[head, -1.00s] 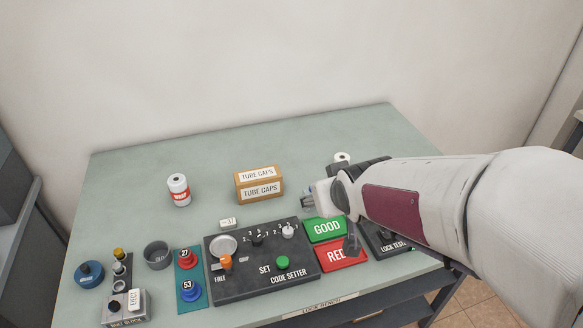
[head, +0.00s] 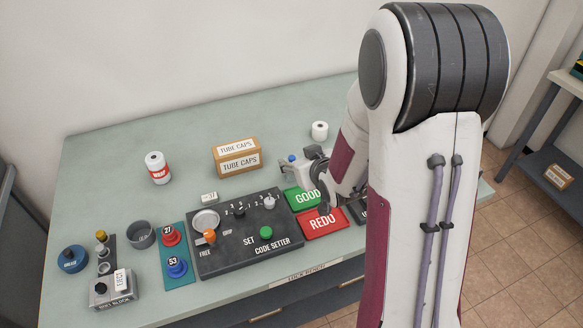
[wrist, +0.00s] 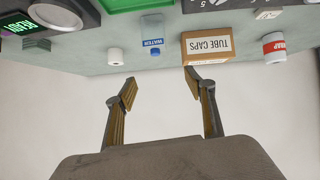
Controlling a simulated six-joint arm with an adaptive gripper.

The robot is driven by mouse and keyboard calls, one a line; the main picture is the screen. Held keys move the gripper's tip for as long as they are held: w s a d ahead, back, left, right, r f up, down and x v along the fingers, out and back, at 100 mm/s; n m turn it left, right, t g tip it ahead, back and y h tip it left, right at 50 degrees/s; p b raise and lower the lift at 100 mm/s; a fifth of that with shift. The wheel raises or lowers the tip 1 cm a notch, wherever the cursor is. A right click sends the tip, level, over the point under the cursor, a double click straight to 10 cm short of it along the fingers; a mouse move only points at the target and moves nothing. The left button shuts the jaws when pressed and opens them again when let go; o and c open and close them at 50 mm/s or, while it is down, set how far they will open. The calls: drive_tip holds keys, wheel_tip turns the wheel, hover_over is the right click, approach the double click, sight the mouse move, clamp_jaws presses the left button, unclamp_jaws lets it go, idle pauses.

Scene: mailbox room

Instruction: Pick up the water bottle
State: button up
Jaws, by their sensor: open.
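The water bottle is small and pale with a blue cap and a blue WATER label (wrist: 153,43). It stands on the bench in the upside-down wrist view, between the white roll and the tube caps box. In the head view its blue cap (head: 292,158) shows just left of my gripper, which partly hides the bottle. My gripper (wrist: 160,83) is open and empty. Its two fingers are spread apart, with the bottle ahead of the gap and no contact visible. In the head view my gripper (head: 316,166) is low over the bench, mostly hidden by my arm.
The tube caps box (head: 237,158) is left of the bottle, and a white roll (head: 320,130) is behind it. A red-labelled roll (head: 158,168) stands farther left. The code setter panel (head: 240,235) and the GOOD (head: 302,198) and REDO (head: 322,223) trays lie in front.

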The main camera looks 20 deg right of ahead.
sight(294, 180)
drive_tip(key=shift+t+y, duration=0.4)
drive_tip(key=shift+t, duration=0.3)
drive_tip(key=f, duration=0.2)
drive_tip(key=w+f, duration=0.1)
drive_tip(key=f, duration=0.3)
drive_tip(key=shift+w+d+f, duration=0.15)
drive_tip(key=shift+w+d, duration=0.15)
drive_tip(key=shift+d, duration=0.05)
drive_tip(key=shift+f+t, duration=0.4)
drive_tip(key=shift+f, duration=0.35)
drive_tip(key=shift+w, duration=0.1)
drive_tip(key=shift+x, duration=1.15)
drive_tip(key=shift+w+f, duration=0.1)
drive_tip(key=shift+w, duration=0.05)
drive_tip(key=shift+d+x, duration=0.15)
drive_tip(key=shift+x, duration=0.7)
drive_tip(key=shift+d+x, duration=0.2)
drive_tip(key=shift+x, duration=1.4)
drive_tip(key=shift+f, duration=0.15)
